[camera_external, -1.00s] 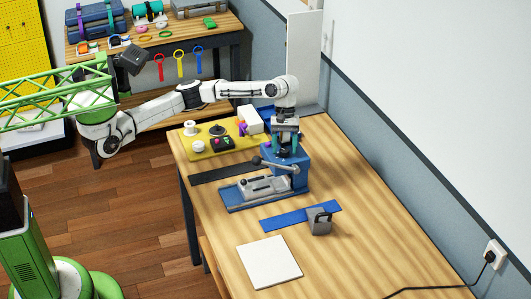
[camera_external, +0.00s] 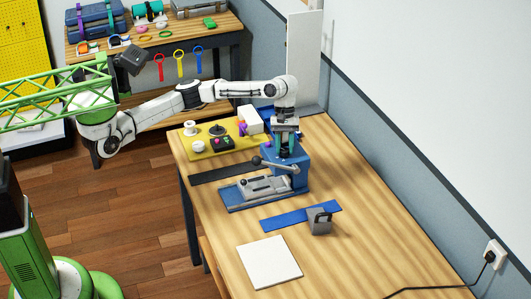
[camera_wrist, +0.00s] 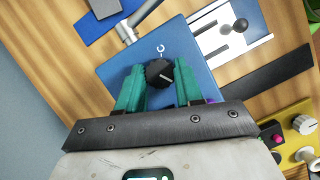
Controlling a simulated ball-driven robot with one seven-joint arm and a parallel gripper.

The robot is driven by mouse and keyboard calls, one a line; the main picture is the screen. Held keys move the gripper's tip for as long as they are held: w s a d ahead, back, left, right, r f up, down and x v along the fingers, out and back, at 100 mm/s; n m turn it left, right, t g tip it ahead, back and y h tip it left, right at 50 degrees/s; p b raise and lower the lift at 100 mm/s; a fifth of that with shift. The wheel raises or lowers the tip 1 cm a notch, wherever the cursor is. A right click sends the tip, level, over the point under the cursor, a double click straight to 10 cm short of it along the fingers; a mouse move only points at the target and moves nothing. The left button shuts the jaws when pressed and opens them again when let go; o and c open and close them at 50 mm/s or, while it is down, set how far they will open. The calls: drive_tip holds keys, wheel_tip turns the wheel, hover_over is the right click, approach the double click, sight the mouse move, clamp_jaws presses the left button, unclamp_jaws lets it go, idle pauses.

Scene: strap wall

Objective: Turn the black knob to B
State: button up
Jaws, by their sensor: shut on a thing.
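The black knob (camera_wrist: 158,73) sits on the top face of the blue machine (camera_wrist: 112,72), which stands on the table in the external view (camera_external: 298,178). A pale letter C shows on the blue face just beyond the knob in the wrist view. Other letters are hidden or unreadable. In the external view my gripper (camera_external: 287,150) hides the knob.
The machine's lever with a dark ball end (camera_external: 257,160) reaches out to the left, close to my gripper. A yellow mat (camera_external: 200,154) with small parts lies behind. A blue strap (camera_external: 285,219) and a white sheet (camera_external: 269,262) lie in front.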

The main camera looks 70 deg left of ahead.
drive_tip(key=n+t+b, duration=0.1)
drive_tip(key=n, duration=0.2)
drive_tip(key=n+t+b, duration=0.1)
drive_tip(key=n+b, duration=0.1)
drive_tip(key=n, duration=0.1)
drive_tip(key=shift+s+f, duration=0.15)
drive_tip(key=shift+f, duration=0.05)
drive_tip(key=n+t+b, duration=0.1)
drive_tip(key=n+b, duration=0.2)
drive_tip(key=n, duration=0.1)
drive_tip(key=shift+s+t+b, duration=0.1)
drive_tip(key=shift+t+b, duration=0.2)
drive_tip(key=shift+t, duration=0.1)
drive_tip(key=shift+r+n+t+y+b, duration=0.15)
drive_tip(key=shift+n+t+y+b, duration=0.15)
drive_tip(key=shift+n+b, duration=0.35)
drive_tip(key=shift+n, duration=0.25)
drive_tip(key=o, duration=1)
drive_tip(key=shift+o, duration=0.2)
drive_tip(key=shift+r, duration=0.15)
drive_tip(key=p+v, duration=0.1)
drive_tip(key=v, duration=0.6)
drive_tip(key=shift+r, duration=0.1)
